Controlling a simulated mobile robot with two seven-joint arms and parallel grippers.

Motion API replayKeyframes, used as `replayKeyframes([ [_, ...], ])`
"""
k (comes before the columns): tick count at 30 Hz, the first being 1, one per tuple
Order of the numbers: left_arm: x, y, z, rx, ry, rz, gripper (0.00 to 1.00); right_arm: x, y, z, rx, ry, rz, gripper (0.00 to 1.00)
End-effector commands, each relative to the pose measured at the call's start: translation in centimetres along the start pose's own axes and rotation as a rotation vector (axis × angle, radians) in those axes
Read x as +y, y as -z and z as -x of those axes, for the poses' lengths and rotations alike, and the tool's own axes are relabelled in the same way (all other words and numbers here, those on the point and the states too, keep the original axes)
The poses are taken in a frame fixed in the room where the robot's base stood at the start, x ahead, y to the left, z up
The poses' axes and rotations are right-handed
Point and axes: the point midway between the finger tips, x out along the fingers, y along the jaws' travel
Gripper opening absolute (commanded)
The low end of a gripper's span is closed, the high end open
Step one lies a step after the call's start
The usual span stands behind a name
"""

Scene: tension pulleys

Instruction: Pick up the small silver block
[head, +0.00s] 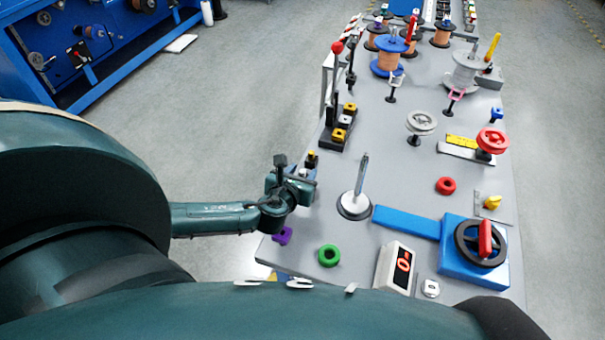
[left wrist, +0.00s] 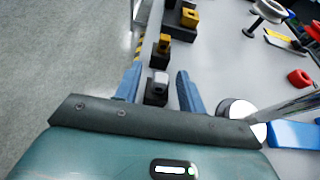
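The small silver block (left wrist: 159,77) sits on top of a black base (left wrist: 155,98) in the left wrist view, between my two blue fingers. My left gripper (left wrist: 158,71) is open, with a gap visible on each side of the block. In the head view my left gripper (head: 304,174) is at the table's left edge, and its body hides most of the block there. My right gripper is not in view.
Yellow blocks on black bases (left wrist: 163,43) stand just beyond the silver block. A metal spindle on a round base (head: 354,205) stands right of my gripper. A purple piece (head: 282,235) and green ring (head: 328,255) lie nearer. The grey table (head: 400,170) has bare room mid-table.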

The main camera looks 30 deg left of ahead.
Motion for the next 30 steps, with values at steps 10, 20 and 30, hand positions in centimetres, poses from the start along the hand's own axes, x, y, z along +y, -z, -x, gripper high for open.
replayKeyframes([
  [10,-0.1,0.2,-2.7,0.001,0.000,0.001,0.40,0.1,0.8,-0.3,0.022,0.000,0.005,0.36],
  [20,-0.1,0.1,-2.7,0.001,0.000,0.001,0.24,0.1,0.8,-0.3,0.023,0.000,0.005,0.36],
  [30,0.0,0.1,-2.7,0.001,0.000,0.001,0.00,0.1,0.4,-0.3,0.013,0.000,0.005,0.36],
])
